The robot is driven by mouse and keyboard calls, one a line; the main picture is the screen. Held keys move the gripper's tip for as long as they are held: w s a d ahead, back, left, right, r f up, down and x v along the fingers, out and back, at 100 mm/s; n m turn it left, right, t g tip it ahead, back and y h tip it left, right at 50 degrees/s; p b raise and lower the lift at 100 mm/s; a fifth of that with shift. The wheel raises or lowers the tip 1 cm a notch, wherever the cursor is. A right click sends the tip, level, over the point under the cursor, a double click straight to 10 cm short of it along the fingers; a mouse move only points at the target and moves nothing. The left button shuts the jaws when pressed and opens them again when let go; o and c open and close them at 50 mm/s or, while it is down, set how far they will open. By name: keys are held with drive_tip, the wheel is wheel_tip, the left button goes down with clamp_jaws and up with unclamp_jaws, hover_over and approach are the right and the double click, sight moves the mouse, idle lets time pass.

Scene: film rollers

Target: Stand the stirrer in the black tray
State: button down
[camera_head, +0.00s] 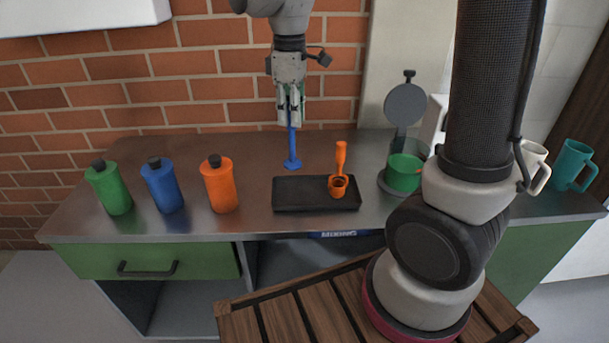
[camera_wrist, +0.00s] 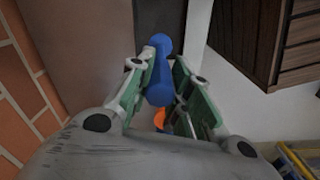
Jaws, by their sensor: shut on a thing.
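The blue stirrer (camera_head: 292,145) hangs upright below my gripper (camera_head: 291,112), its wide foot at the bottom. My gripper is shut on its upper part. In the wrist view, the blue stirrer (camera_wrist: 158,82) lies between the two green-padded fingers. The black tray (camera_head: 293,199) is on the metal counter. In the head view the stirrer's foot appears just behind the tray's back edge; I cannot tell whether it touches the counter. An orange tool (camera_head: 340,160) with a ring-like base stands upright in the right part of the tray.
Green (camera_head: 109,190), blue (camera_head: 162,187) and orange (camera_head: 219,187) bottles stand left of the tray. A green container (camera_head: 404,174) with a raised grey round lid (camera_head: 405,104) stands right of it. White and teal mugs (camera_head: 571,167) are far right. The tray's left part is clear.

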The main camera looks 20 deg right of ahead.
sight(293, 161)
wheel_tip(293, 161, down, 10)
drive_tip(key=shift+r, duration=0.2)
drive_tip(key=shift+f, duration=0.15)
drive_tip(key=c, duration=1.3)
unclamp_jaws()
wheel_tip(293, 161, up, 12)
drive_tip(key=shift+r, duration=0.2)
drive_tip(key=shift+s+d+r+m+t, duration=0.75)
drive_tip(key=shift+s+d+m, duration=1.1)
drive_tip(key=shift+s+d, duration=1.05)
drive_tip(key=shift+s+d+r+m+t, duration=0.7)
drive_tip(key=shift+s+d+m, duration=1.4)
drive_tip(key=shift+s, duration=1.35)
drive_tip(key=shift+s+d+r+m+t, duration=0.7)
drive_tip(key=shift+s+d+m, duration=0.95)
drive_tip(key=shift+s+d, duration=1.3)
